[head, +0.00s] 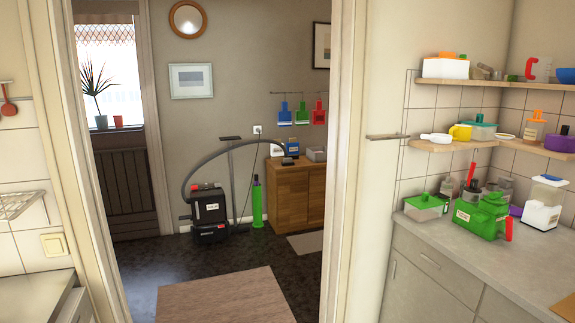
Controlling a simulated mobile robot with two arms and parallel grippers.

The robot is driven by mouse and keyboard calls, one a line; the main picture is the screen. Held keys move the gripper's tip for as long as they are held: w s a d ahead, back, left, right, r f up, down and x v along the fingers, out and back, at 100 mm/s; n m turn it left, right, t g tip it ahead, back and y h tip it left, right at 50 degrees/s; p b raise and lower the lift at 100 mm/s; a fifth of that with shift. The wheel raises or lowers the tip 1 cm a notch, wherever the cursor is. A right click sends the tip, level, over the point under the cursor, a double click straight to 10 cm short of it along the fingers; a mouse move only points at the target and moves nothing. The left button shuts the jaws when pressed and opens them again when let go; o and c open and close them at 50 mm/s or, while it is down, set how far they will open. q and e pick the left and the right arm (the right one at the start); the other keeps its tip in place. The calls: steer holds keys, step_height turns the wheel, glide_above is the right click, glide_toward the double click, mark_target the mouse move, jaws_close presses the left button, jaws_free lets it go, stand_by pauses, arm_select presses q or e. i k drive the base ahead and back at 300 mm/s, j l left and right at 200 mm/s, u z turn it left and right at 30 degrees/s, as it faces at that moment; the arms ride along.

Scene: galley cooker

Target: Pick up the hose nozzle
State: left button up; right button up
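A black machine (208,208) with white labels stands on the dark floor beyond the doorway. A grey hose (215,153) rises from it and arches right to the top of a wooden cabinet (287,194). The hose's far end meets or passes behind a small blue object (292,148) there. A small dark piece (289,161) lies just below the blue object. I cannot tell which of these is the hose nozzle at this size. Neither of my grippers is in view.
A green cylinder (257,203) and a dark stand (232,180) are beside the machine. A brown wooden surface (222,299) fills the bottom middle. The doorway is open, with dark floor (180,262) clear beyond. A counter (465,258) with green containers is at the right.

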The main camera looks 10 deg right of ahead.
mark_target(286, 162)
steer(key=i+l, duration=0.2)
steer(key=i, duration=0.25)
steer(key=i+l+z, duration=0.15)
steer(key=i, duration=0.25)
steer(key=i+u, duration=0.1)
steer(key=i, duration=0.75)
steer(key=i+u, duration=0.1)
steer(key=i, duration=0.75)
steer(key=i+l+u, duration=0.1)
steer(key=i, duration=0.7)
